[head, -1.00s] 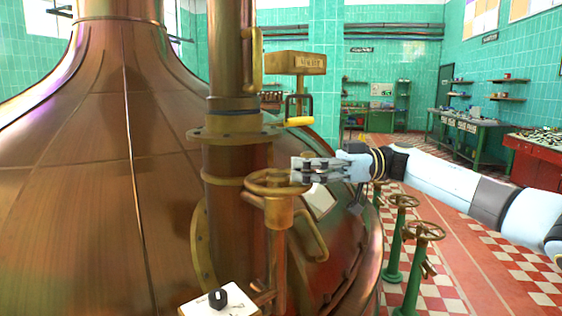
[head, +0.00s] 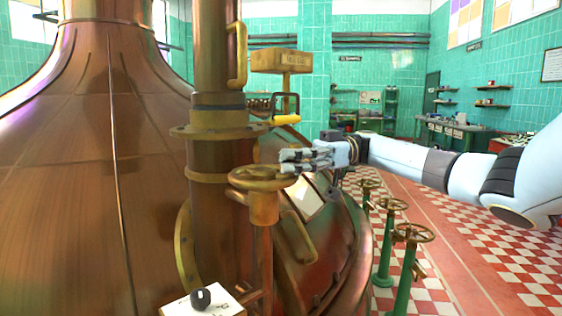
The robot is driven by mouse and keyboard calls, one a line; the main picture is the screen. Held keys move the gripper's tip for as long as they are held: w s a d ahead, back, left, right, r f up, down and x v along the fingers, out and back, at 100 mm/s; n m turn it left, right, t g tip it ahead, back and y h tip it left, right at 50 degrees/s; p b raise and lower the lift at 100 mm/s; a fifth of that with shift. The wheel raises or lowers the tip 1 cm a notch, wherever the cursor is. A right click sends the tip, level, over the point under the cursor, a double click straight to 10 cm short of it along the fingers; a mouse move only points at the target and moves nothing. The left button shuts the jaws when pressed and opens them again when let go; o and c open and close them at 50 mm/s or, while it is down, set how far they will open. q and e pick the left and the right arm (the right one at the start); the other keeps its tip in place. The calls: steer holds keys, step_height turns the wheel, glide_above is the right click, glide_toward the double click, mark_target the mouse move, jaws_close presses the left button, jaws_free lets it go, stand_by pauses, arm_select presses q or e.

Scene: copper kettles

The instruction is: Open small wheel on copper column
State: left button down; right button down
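The small wheel (head: 246,184) is a brass handwheel on a short copper-coloured stem in front of the copper column (head: 214,158). My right gripper (head: 284,161) comes in from the right, with its fingertips at the wheel's right rim, which they partly cover. The fingers lie close together, one above the other. I cannot tell whether they are closed on the rim or only beside it. My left gripper is not in view.
A large copper kettle (head: 70,185) fills the left. A white panel with a black knob (head: 201,299) is below the wheel. A yellow-handled lever (head: 286,119) is above my gripper. Green valve stands (head: 386,245) are on the right, on open checkered floor.

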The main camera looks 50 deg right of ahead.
steer(key=shift+d, duration=0.15)
steer(key=c, duration=1.6)
jaws_free()
steer(key=shift+s+d, duration=0.25)
steer(key=shift+d, duration=0.05)
steer(key=shift+c, duration=0.2)
steer(key=o, duration=0.4)
steer(key=shift+s+d, duration=0.2)
steer(key=shift+d, duration=0.05)
steer(key=shift+o, duration=0.9)
steer(key=shift+w+a, duration=0.15)
steer(key=shift+a, duration=0.1)
steer(key=v, duration=0.7)
steer(key=shift+d, duration=0.25)
